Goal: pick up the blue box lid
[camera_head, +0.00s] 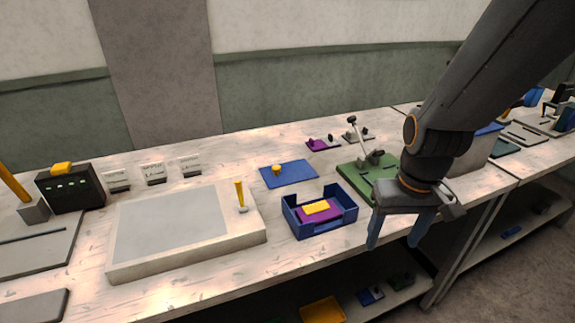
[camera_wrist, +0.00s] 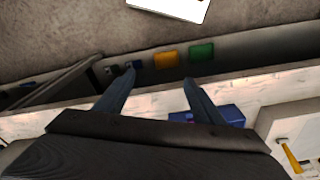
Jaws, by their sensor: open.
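The blue box lid (camera_head: 295,176) is a flat blue plate with a yellow knob (camera_head: 277,169) on top. It lies flat on the workbench behind the open blue box (camera_head: 349,216). I cannot make out the lid in the wrist view. The box holds a purple piece with a yellow block (camera_head: 317,207) on it; part of the box shows in the wrist view (camera_wrist: 232,114), beyond the right finger. My gripper (camera_head: 394,242) is open and empty, fingers pointing down, to the right of the box and apart from the lid. Its fingers also show in the wrist view (camera_wrist: 160,77).
A pale slab (camera_head: 170,225) with a yellow-handled tool (camera_head: 240,195) lies left of the box. A green base with a lever clamp (camera_head: 352,180) stands right of the lid. A purple piece (camera_head: 317,145) lies behind. A lower shelf holds a yellow tray (camera_head: 322,310).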

